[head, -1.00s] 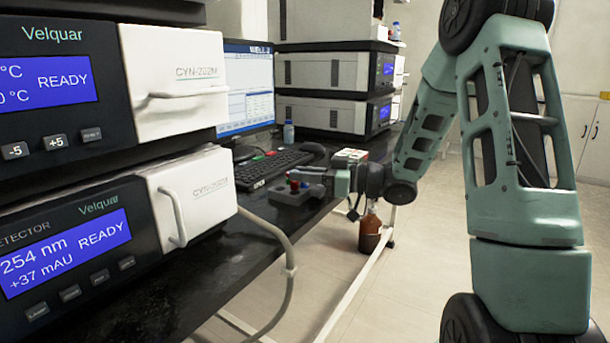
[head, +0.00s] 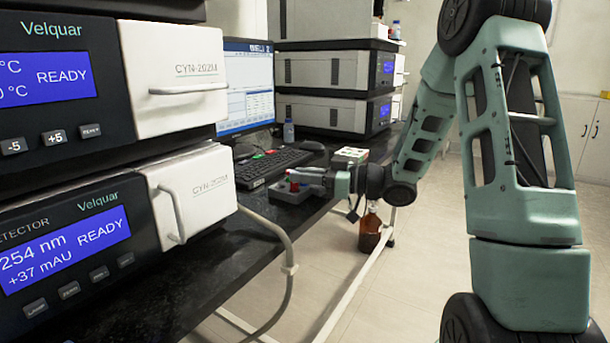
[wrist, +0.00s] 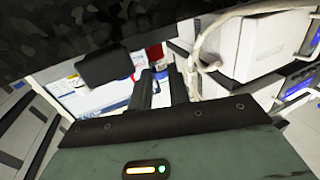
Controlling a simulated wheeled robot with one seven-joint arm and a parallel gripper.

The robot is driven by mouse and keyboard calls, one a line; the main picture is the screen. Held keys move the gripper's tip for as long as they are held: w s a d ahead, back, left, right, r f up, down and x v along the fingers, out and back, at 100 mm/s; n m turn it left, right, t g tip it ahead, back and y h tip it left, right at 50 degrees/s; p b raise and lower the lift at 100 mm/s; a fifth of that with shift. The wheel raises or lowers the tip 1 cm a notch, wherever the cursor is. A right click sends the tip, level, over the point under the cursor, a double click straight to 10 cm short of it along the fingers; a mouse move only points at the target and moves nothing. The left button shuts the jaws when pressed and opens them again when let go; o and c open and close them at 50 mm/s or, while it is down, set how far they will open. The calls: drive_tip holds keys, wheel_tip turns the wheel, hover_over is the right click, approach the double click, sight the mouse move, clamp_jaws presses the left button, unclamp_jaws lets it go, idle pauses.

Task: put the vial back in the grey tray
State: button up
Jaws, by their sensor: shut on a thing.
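The grey tray (head: 290,196) lies on the black bench in front of the keyboard in the head view. A small red item (head: 295,186) shows at it, with some other colour beside it too small to make out. My gripper (head: 303,176) is at the tray, reaching in from the right, just above it. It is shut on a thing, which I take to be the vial. The vial itself is largely hidden by the fingers and too small to make out. The wrist view shows the dark fingers (wrist: 147,88) and a red patch behind them.
The keyboard (head: 280,163) and monitor (head: 248,85) stand behind the tray. A small bottle (head: 289,131) and a white-and-green box (head: 350,155) are on the bench. The instrument stack (head: 75,150) fills the left. A brown bottle (head: 370,232) is below the bench edge.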

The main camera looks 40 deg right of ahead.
drive_tip(key=shift+f+b, duration=0.35)
drive_tip(key=shift+f, duration=0.35)
idle(0.4)
drive_tip(key=o, duration=0.9)
drive_tip(key=p+v, duration=0.3)
drive_tip(key=v, duration=1.4)
drive_tip(key=shift+s+d, duration=0.15)
